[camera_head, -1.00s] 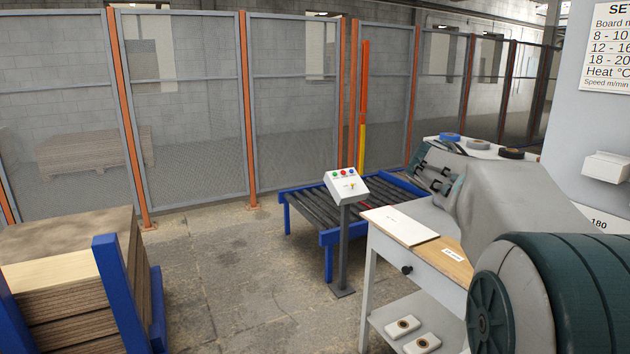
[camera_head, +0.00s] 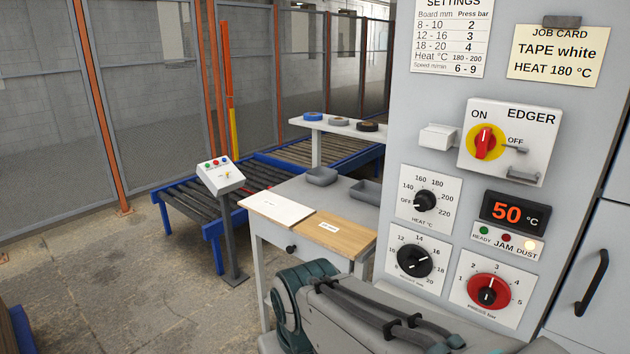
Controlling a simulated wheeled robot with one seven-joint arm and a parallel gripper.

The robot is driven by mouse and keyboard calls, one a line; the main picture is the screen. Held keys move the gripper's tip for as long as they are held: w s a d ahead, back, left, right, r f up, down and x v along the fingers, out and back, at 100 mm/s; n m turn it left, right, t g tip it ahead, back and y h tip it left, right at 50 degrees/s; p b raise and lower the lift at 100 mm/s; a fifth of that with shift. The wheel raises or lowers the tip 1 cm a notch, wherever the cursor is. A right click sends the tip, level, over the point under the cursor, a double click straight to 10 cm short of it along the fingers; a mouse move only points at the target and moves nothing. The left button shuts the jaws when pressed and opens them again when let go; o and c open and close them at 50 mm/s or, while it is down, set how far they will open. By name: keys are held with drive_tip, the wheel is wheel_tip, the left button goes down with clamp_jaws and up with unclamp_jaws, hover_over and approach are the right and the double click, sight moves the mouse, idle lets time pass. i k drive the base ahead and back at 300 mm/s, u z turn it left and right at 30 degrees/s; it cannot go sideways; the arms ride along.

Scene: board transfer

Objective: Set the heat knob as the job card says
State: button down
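The heat knob (camera_head: 424,201) is black with a pale pointer, on a white dial plate marked OFF and 140 to 220. Its pointer appears to lie on the OFF side, at the left. The job card (camera_head: 558,55) at the top right of the grey machine panel reads "TAPE white" and "HEAT 180 °C". The red display (camera_head: 513,212) reads 50 °C. My arm crosses the bottom of the view, below the dials. My gripper is out of view.
A height knob (camera_head: 414,261), a red pressure knob (camera_head: 487,291) and a red-and-yellow EDGER switch (camera_head: 484,142) surround the heat dial. A small white box (camera_head: 437,136) juts out above it. A table (camera_head: 348,240) stands left of the panel.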

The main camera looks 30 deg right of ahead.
sight(424, 200)
drive_tip(key=z, duration=1.35)
